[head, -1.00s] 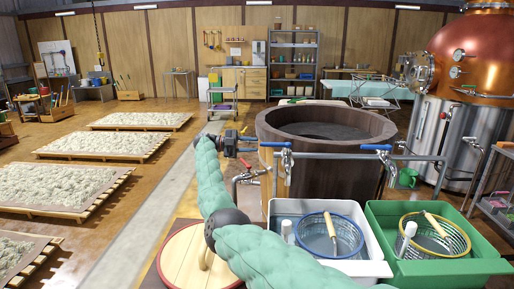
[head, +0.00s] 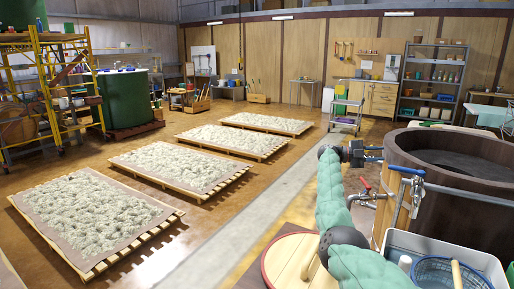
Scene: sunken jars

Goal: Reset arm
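My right arm in its teal padded sleeve rises from the lower right. Its gripper (head: 373,154) is held in the air at the left side of the large wooden vat (head: 440,190). Its two dark fingers point right, apart, with nothing seen between them. My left gripper is not in view. A white tub (head: 487,256) at the lower right holds a blue-rimmed basket (head: 430,272) with a wooden handle and a white cylindrical piece (head: 405,263). The picture's edge cuts off the tub.
A round wooden lid (head: 285,258) with a red rim lies below my arm. A tap (head: 362,197) and pipe stand by the vat. Pallets of pale fibre (head: 90,215) line the floor at left. A yellow scaffold (head: 50,95) stands behind. A grey strip of floor (head: 235,225) is clear.

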